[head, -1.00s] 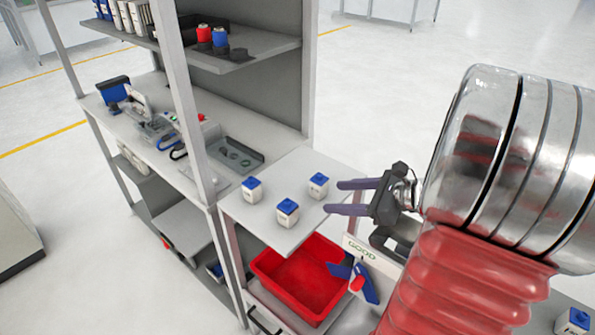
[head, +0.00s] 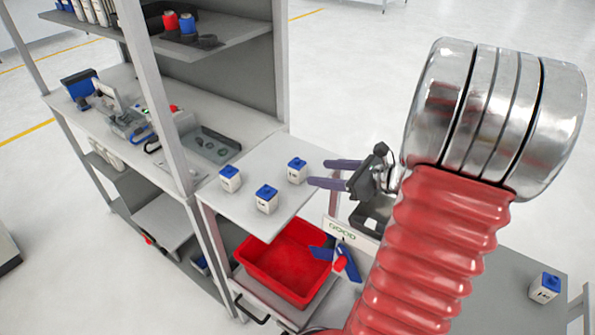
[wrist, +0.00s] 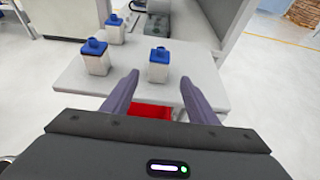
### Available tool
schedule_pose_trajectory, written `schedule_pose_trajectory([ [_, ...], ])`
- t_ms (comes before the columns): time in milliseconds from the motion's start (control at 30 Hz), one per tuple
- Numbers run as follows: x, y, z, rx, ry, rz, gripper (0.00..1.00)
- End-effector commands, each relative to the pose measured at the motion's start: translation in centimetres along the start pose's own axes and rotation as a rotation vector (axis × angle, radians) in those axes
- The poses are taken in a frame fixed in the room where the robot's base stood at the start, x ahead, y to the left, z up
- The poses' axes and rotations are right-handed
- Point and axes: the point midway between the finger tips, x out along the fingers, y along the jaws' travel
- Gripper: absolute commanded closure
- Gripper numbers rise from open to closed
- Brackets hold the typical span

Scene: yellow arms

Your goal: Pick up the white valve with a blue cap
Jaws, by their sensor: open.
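Three white valves with blue caps stand upright on the grey shelf top: one at the left (head: 230,179), one at the front (head: 266,199) and one at the right (head: 297,171). My gripper (head: 324,174) is open and empty beside the right one, its two purple fingers pointing at it from the right. In the wrist view my fingers (wrist: 149,95) frame the space in front of the nearest valve (wrist: 158,66), which stands a little beyond the fingertips. The other two valves (wrist: 96,58) (wrist: 114,30) are to its left. Another white valve with a blue cap (head: 544,288) stands on a grey surface at the far right.
A red bin (head: 284,268) sits below the shelf top, with a blue and red object (head: 338,259) near its right side. A sign reading GOOD (head: 343,232) is beside it. The rack post (head: 153,100) rises left of the valves. A grey tray (head: 208,147) lies behind them.

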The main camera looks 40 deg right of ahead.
Motion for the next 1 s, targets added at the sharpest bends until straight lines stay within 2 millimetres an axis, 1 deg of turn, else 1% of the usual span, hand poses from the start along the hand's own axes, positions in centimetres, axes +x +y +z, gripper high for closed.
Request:
schedule_pose_trajectory([
  [33,0.8,0.1,0.0,-0.001,0.0,0.005,0.47],
  [100,1.8,0.1,0.0,0.0,0.001,0.003,0.47],
  [300,4.2,0.1,0.0,-0.001,0.001,0.002,0.47],
  [433,4.8,0.1,0.0,-0.001,0.001,0.002,0.47],
  [767,4.8,0.1,0.0,-0.001,0.001,0.001,0.47],
  [867,5.3,0.1,0.0,0.0,0.0,0.001,0.47],
  [1000,6.9,0.3,0.0,0.0,0.001,0.003,0.47],
])
